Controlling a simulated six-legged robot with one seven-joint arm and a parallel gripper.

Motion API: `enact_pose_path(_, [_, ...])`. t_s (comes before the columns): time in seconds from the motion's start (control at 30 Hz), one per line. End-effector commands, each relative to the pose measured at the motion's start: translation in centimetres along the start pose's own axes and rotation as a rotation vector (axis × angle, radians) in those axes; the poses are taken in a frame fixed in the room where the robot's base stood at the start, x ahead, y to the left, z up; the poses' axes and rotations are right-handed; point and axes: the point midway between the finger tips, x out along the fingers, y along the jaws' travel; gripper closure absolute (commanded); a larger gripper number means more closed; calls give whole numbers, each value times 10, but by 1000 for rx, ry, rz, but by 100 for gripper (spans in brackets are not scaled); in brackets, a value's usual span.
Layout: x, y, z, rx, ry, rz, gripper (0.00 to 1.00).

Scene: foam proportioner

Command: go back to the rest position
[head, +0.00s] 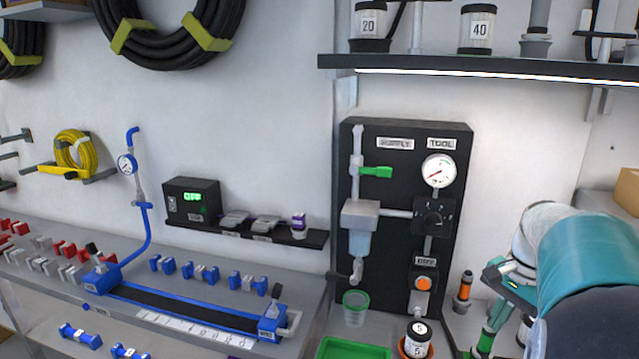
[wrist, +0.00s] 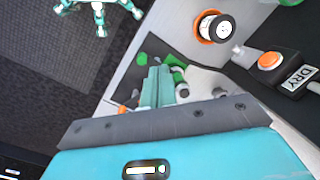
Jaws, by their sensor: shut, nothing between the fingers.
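My gripper (wrist: 155,72) shows in the wrist view with its two teal fingers together and nothing between them. The fingers point toward the bench, close to a green-and-white fitting (wrist: 177,77) beside them. Whether they touch it, I cannot tell. In the head view my teal arm comes in at the right edge, over the bench right of the black panel (head: 385,270). The fingertips are not clear there. A green-and-white fitting (head: 486,342) stands below the arm.
A black-and-white jar in an orange ring (head: 415,342) and an orange-topped item (head: 464,287) stand near the arm. The shelf (head: 480,68) runs above. A green tray (head: 352,349) and a green-rimmed cup (head: 355,308) are at the bench front. A blue rail fixture (head: 185,312) lies left.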

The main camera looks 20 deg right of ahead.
Motion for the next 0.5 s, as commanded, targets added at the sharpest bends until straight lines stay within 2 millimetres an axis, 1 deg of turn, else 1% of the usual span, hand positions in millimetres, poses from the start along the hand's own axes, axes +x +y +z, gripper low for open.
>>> enact_pose_path(0.03, [-4, -13, 26, -86, 25, -13, 100])
enact_pose_path(0.07, [-5, -19, 40, -138, 40, -18, 100])
enact_pose_path(0.1, [-6, -27, 59, -206, 61, -25, 100])
enact_pose_path(0.17, [-6, -36, 87, -307, 91, -37, 100])
enact_pose_path(0.2, [-6, -40, 105, -375, 111, -43, 100])
enact_pose_path(0.33, [-3, -49, 164, -597, 182, -67, 100])
enact_pose_path(0.5, [8, -46, 235, -885, 284, -98, 100])
